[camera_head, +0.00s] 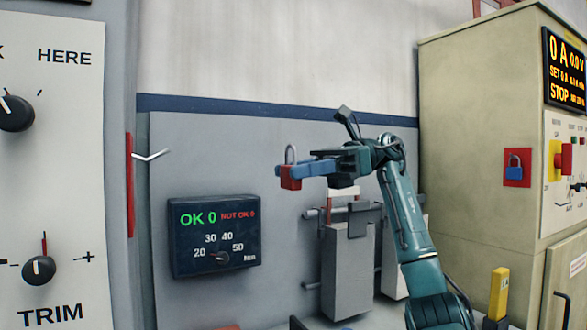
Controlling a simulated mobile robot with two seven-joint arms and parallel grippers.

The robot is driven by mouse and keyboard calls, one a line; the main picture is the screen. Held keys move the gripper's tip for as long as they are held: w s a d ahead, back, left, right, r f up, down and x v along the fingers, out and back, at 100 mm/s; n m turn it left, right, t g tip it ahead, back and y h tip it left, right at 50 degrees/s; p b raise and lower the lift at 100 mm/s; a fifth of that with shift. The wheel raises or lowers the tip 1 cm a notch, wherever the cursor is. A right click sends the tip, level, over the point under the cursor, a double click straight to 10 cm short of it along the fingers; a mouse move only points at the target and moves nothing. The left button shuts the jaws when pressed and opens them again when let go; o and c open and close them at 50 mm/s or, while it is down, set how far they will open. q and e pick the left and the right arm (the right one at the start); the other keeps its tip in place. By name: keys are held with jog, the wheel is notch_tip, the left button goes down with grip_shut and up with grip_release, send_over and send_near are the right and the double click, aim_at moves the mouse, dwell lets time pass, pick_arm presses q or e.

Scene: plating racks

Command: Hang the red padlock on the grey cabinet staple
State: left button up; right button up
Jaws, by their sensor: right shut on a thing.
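The red padlock (290,178) has a grey shackle that points up. My right gripper (298,171) is shut on its body and holds it in the air in front of the grey wall panel. A pale metal staple (151,155) sticks out from a narrow red plate (130,205) on the side of the grey cabinet (118,90) at the left. The padlock is to the right of the staple and apart from it. The plate is seen almost edge-on. My left gripper is not in view.
A dark display box (214,265) with a dial is on the wall below, between staple and padlock. Grey hanging plates (348,270) are below my right gripper. A beige cabinet (470,130) at the right bears a blue padlock (514,168) on a red plate.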

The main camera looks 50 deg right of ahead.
jog(key=shift+f+p+v, duration=0.2)
jog(key=shift+p+v, duration=0.65)
jog(key=shift+v, duration=1.8)
